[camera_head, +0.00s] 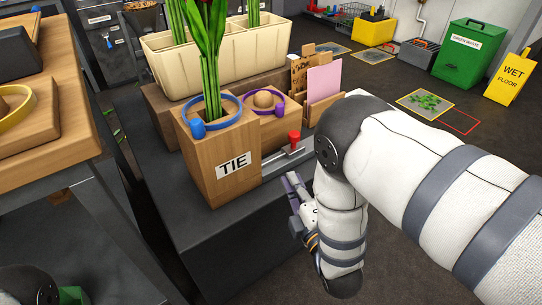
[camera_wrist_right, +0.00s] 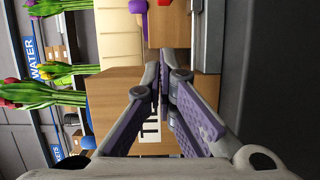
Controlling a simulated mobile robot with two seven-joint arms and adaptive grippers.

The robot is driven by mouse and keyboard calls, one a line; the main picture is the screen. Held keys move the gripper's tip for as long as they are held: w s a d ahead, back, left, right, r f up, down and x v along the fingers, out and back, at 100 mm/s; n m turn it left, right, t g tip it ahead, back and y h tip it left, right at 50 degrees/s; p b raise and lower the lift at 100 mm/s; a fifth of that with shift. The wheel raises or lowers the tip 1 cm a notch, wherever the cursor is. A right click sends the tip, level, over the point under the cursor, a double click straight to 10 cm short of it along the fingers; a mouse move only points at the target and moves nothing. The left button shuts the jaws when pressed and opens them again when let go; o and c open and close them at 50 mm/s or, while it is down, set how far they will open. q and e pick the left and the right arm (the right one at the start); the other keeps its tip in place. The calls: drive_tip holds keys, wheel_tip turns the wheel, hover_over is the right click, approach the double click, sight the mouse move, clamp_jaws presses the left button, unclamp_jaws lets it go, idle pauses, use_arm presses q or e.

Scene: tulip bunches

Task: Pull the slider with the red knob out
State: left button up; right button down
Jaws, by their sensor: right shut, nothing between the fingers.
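The red knob (camera_head: 294,138) stands upright on a grey metal slider (camera_head: 280,162), just right of the wooden block marked TIE (camera_head: 215,150). My right gripper (camera_head: 290,182) is in front of and below the knob, apart from it, beside the right front of the TIE block. In the wrist view its purple-padded fingers (camera_wrist_right: 165,62) meet at the tips with nothing between them. The red knob shows only in part at the top edge there (camera_wrist_right: 180,8). My right forearm hides part of the area right of the slider. My left gripper is not in view.
Green stems stand in the TIE block, with a blue ring (camera_head: 213,112) around them. A cream planter (camera_head: 215,55), a purple ring (camera_head: 265,100) and a pink card (camera_head: 323,82) are behind. The dark table top (camera_head: 225,240) is bare in front.

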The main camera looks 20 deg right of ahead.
drive_tip(key=w+b, duration=0.1)
drive_tip(key=w, duration=0.3)
drive_tip(key=w+b, duration=0.1)
drive_tip(key=w, duration=0.3)
drive_tip(key=shift+w+f, duration=0.2)
drive_tip(key=shift+w, duration=0.2)
drive_tip(key=shift+w+d+b, duration=0.4)
drive_tip(key=shift+w+d, duration=0.55)
drive_tip(key=shift+w, duration=0.1)
drive_tip(key=shift+w+d, duration=0.45)
drive_tip(key=shift+w, duration=0.05)
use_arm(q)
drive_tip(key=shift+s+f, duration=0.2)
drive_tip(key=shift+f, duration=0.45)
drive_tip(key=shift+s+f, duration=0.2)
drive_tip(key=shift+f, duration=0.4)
use_arm(e)
drive_tip(key=shift+d, duration=0.1)
